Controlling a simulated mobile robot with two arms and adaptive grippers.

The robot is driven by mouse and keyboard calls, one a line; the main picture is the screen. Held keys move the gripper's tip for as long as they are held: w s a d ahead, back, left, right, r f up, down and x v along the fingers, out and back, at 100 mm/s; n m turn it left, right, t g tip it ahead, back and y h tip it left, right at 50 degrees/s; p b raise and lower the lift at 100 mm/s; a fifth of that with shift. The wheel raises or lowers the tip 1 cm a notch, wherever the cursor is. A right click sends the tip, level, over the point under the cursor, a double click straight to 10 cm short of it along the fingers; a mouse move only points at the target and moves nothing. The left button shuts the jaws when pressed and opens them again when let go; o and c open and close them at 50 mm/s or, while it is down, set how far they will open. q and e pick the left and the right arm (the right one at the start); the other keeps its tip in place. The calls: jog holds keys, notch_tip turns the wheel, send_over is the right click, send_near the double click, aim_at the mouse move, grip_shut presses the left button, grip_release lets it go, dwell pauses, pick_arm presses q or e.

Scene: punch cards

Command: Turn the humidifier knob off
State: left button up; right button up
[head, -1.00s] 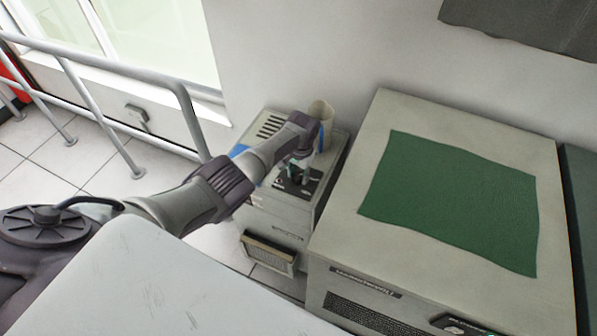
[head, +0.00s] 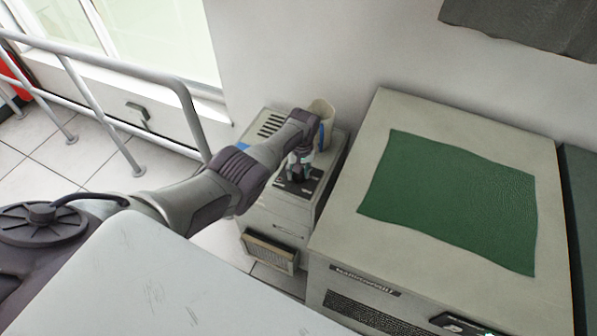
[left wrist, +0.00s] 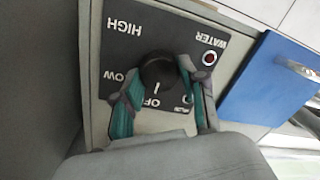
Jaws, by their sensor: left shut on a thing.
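The humidifier (head: 277,215) is a beige cabinet against the wall, with a dark control panel on top. In the left wrist view the panel (left wrist: 118,47) appears upside down, with HIGH, LOW, OFF and WATER labels. Its round black knob (left wrist: 157,68) has a short white mark by its lower edge, on the side of the OFF label. My left gripper (left wrist: 160,80) is over the panel, its two teal-padded fingers closed on either side of the knob. In the head view the left gripper (head: 299,173) partly hides the panel and knob. My right gripper is out of view.
A larger beige cabinet with a green cloth (head: 450,200) on top is close at the right. A metal railing (head: 110,72) runs at the left. A pale surface (head: 170,280) fills the near foreground.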

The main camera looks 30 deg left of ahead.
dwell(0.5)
pick_arm(q)
jog(key=o, duration=1.1)
jog(key=shift+o, duration=0.2)
notch_tip(320, 180, up, 12)
jog(key=shift+w+d, duration=0.25)
jog(key=shift+d, duration=0.05)
